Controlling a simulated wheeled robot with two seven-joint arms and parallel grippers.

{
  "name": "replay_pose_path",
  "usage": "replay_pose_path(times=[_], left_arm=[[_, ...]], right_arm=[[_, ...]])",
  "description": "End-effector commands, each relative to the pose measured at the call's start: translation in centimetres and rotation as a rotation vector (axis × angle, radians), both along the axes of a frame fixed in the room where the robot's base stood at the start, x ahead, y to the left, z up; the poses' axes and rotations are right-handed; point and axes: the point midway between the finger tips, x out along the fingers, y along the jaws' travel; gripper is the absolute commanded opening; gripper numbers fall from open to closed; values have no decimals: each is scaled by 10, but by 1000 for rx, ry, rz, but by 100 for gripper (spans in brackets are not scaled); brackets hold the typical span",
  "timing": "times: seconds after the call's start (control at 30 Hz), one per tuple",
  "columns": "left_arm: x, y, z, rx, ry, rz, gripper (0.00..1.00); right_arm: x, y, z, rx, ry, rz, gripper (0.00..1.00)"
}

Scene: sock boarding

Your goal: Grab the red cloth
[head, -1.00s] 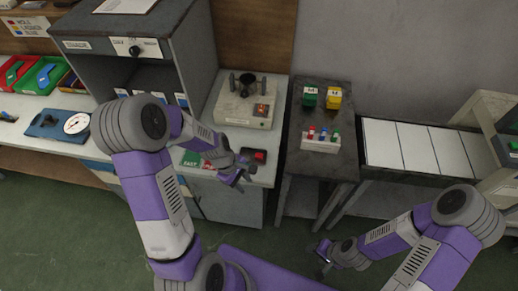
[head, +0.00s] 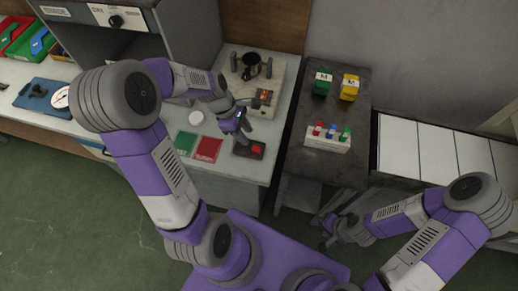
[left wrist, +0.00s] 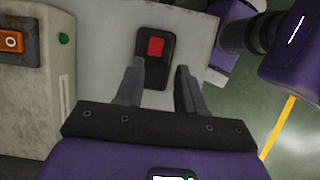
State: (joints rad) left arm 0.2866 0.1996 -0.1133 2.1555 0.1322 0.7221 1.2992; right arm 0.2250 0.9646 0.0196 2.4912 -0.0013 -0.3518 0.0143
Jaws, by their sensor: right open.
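No loose red cloth can be made out for certain. A small red square (head: 256,150) sits on a black block (head: 242,155) near the counter's front right; the red square also shows in the left wrist view (left wrist: 155,47). A flat red panel (head: 207,149) lies left of it, beside a green one (head: 186,143). My left gripper (head: 243,128) is over the counter, just behind the black block. In the left wrist view its fingers (left wrist: 159,70) are apart and empty, pointing towards the block. My right gripper (head: 326,230) is open, low in front of the dark stand.
A grey device with a black cup (head: 250,66) stands behind my left gripper. The dark stand (head: 349,95) holds green and yellow blocks (head: 335,86) and a white rack of coloured pegs (head: 328,138). A white disc (head: 196,117) lies on the counter. A grey cabinet stands at left.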

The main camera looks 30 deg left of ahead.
Motion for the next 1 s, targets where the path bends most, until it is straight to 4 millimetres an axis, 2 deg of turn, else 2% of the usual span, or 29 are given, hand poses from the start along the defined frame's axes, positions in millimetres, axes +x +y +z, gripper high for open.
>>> replay_pose_path(times=[0.03,0.1,0.47,0.73,1.0], left_arm=[[0,0,-10,0,0,-1,38],[0,0,-14,0,0,-1,38],[3,-10,-43,0,1,-1,38],[8,-20,-82,-1,2,-2,38],[9,-23,-86,1,-1,-2,38]], right_arm=[[0,0,-10,0,0,0,53],[0,0,-14,0,0,0,53],[0,0,-26,0,-1,0,53],[0,0,-43,0,-1,0,53],[0,0,-43,0,-1,0,53]])
